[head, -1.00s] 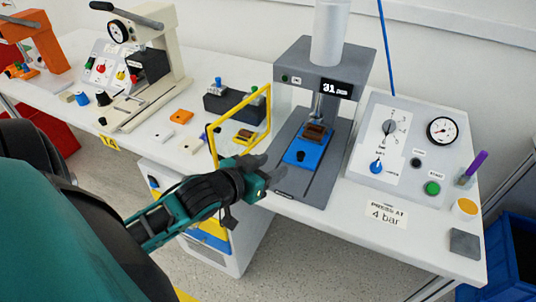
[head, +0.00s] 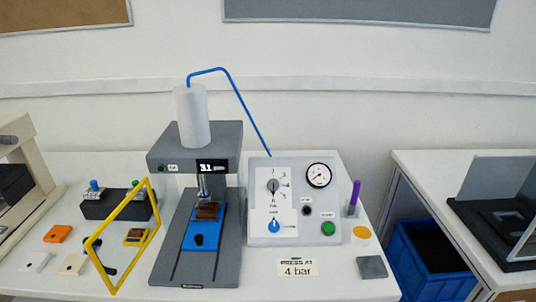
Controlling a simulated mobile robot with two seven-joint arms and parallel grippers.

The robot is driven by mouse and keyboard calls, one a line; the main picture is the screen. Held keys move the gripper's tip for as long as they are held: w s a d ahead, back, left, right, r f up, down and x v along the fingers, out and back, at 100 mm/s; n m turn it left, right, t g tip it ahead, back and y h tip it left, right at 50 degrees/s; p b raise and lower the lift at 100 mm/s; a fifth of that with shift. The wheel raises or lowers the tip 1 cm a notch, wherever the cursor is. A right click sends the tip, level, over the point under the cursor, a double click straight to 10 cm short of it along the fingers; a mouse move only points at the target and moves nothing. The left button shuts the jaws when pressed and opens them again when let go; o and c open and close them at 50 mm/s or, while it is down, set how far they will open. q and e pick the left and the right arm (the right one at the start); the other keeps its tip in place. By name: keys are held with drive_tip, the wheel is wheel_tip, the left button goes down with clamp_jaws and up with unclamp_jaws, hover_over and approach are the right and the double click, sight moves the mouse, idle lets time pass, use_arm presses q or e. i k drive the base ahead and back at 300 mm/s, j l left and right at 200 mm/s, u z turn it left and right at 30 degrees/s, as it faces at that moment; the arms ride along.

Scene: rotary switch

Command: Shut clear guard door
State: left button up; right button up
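The clear guard door (head: 118,210) has a yellow frame and stands open, swung out to the left of the grey press (head: 165,255). Its pane is see-through, and items on the table show through it. The press front is uncovered. A brown block (head: 207,211) sits on the blue fixture (head: 203,240) under the ram. Neither of my grippers is in this view.
The grey control box (head: 300,235) with a dial, gauge and green button stands right of the press. A "press at 4 bar" label (head: 297,268) lies in front. Small blocks, including an orange one (head: 58,233), lie left. A blue bin (head: 435,280) is lower right.

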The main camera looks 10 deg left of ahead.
sight(88, 242)
drive_tip(key=k+j+z, duration=0.1)
drive_tip(key=j, duration=0.3)
drive_tip(key=k+j, duration=0.1)
drive_tip(key=j, duration=0.3)
drive_tip(key=k+j+z, duration=0.15)
drive_tip(key=j, duration=0.65)
drive_tip(key=k+j+z, duration=0.15)
drive_tip(key=j, duration=0.25)
drive_tip(key=k+j, duration=0.15)
drive_tip(key=j, duration=0.25)
drive_tip(key=k+j+z, duration=0.15)
drive_tip(key=j, duration=0.2)
